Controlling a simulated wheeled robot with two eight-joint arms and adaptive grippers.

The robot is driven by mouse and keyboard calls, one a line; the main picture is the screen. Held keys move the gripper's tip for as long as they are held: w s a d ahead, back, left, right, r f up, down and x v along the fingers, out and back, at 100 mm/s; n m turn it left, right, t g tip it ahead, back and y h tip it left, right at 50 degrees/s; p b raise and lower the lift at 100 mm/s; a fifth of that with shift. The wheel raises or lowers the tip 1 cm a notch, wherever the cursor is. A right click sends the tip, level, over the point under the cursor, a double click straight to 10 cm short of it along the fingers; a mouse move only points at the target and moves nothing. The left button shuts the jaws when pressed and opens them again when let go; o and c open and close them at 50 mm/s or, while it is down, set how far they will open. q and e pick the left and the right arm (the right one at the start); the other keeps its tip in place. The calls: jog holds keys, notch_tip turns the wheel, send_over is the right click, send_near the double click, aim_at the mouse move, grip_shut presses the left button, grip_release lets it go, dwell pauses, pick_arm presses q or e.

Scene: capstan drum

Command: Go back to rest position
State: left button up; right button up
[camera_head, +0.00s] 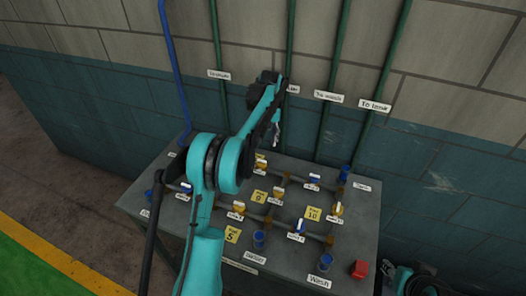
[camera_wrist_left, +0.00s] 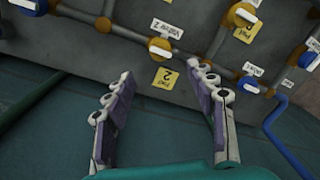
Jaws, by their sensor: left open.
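My left arm reaches up over the grey bench panel (camera_head: 345,250) from the bottom of the head view. My left gripper (camera_head: 275,136) is partly hidden behind its own wrist, near the wall pipes. In the left wrist view my left gripper (camera_wrist_left: 163,80) is open, with two separate fingers and nothing between them. A yellow pad label (camera_wrist_left: 166,77) and an orange valve with a white handle (camera_wrist_left: 160,47) show beyond the fingertips. At the bottom right of the head view, a teal and dark part of my right arm shows; its fingers cannot be made out.
The panel carries pipes, yellow and blue valves, a blue cup (camera_head: 325,262) and a red block (camera_head: 359,269). A blue pipe (camera_head: 174,62) and several green pipes (camera_head: 291,45) climb the block wall (camera_head: 455,85). Open floor (camera_head: 45,195) lies left of the bench.

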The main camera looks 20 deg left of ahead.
pick_arm(q)
jog(key=shift+r, duration=1.05)
jog(key=s+d+r+m+t+b, duration=0.1)
jog(key=s+d+r, duration=0.2)
jog(key=s, duration=0.2)
jog(key=s+d+r+m+t, duration=0.1)
jog(key=s+d+r+m, duration=0.15)
jog(key=s, duration=0.25)
jog(key=s+d+r+t+b, duration=0.1)
jog(key=s+d+r+t, duration=0.15)
jog(key=s, duration=0.25)
jog(key=s+d+f+m+t+b, duration=0.1)
jog(key=s+d+f+m, duration=0.1)
jog(key=s, duration=0.7)
jog(key=s+d+f+m+t+b, duration=0.1)
jog(key=s+d+f+m+t, duration=0.1)
jog(key=s+d+f, duration=0.2)
jog(key=s+f, duration=0.3)
jog(key=s, duration=0.2)
jog(key=shift+f+h, duration=0.15)
jog(key=shift+h, duration=0.15)
jog(key=shift+s, duration=0.1)
